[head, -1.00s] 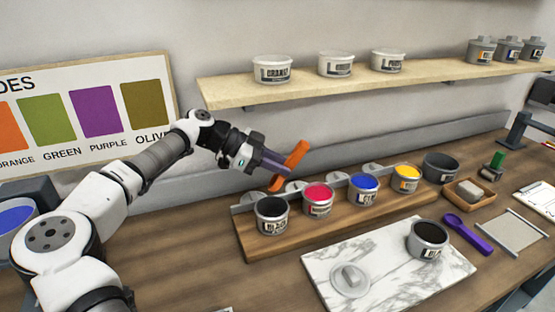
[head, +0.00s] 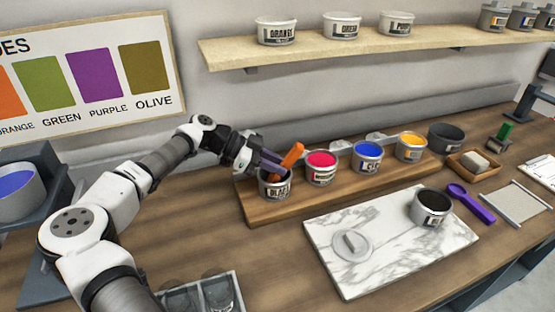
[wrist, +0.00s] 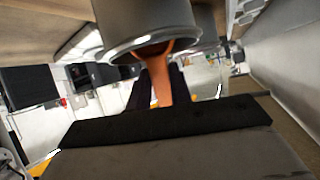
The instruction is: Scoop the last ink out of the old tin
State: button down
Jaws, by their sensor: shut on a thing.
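My gripper (head: 270,163) is shut on an orange scoop (head: 292,155), right at the black ink tin (head: 275,188) at the left end of the wooden rack. The scoop also shows in the wrist view (wrist: 161,80), where its far end passes over the rim into a grey tin (wrist: 150,22). The scoop's tip and the ink inside that tin are hidden. Another tin with dark contents (head: 430,207) stands open on the marble slab (head: 390,245). I cannot tell from its label which tin is the old one.
Red (head: 320,170), blue (head: 367,158) and yellow (head: 410,148) tins stand close to the right on the rack (head: 330,197). A loose lid (head: 352,245) lies on the slab. A purple scoop (head: 470,203) lies at the slab's right. Glass jars (head: 215,290) stand at the front.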

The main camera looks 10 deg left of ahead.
jog(key=shift+f, duration=0.65)
dwell(0.7)
dwell(0.3)
notch_tip(320, 180, up, 3)
jog(key=shift+r+p, duration=0.1)
jog(key=shift+p, duration=1.05)
notch_tip(320, 180, up, 8)
